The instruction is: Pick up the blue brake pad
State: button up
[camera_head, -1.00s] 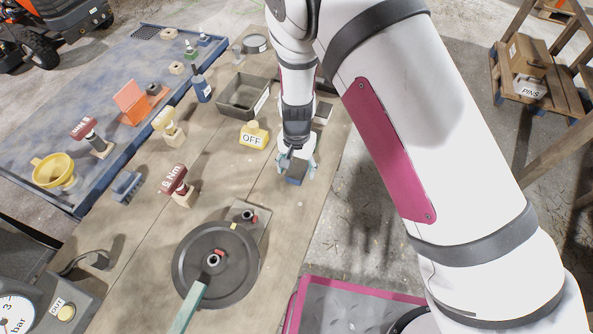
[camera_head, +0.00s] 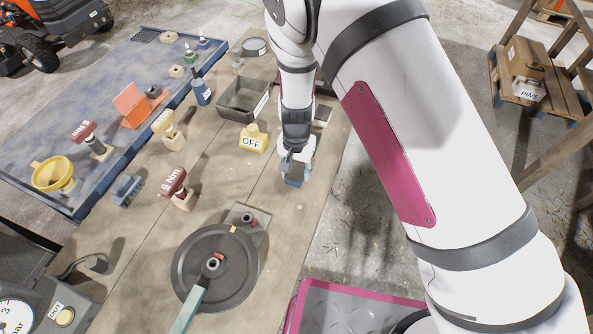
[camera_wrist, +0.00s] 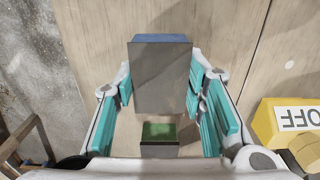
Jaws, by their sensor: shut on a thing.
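The blue brake pad (camera_head: 293,182) stands at the near-right edge of the workbench, under my gripper (camera_head: 298,163). In the wrist view the brake pad (camera_wrist: 161,75) shows as a grey block with a blue far edge. It is between the teal finger pads of my gripper (camera_wrist: 162,90), which is shut on it. In the head view my gripper hides the upper part of the pad. I cannot tell whether the pad still touches the bench.
A smaller block with a green face (camera_wrist: 159,132) lies close by in the wrist view. The yellow OFF block (camera_head: 253,139) stands left of my gripper, with a grey tray (camera_head: 243,98) behind it. A dark round disc (camera_head: 190,253) lies nearer. Floor lies right of the bench edge.

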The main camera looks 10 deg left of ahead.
aim_at(296, 170)
jog(key=shift+r, duration=0.45)
notch_tip(296, 170, up, 2)
jog(key=shift+a+r, duration=0.1)
jog(key=s+d+r+b, duration=0.1)
jog(key=s+d, duration=0.9)
jog(key=d, duration=0.2)
jog(key=shift+d+r+b, duration=0.25)
jog(key=shift+d+b, duration=0.05)
jog(key=shift+d, duration=0.1)
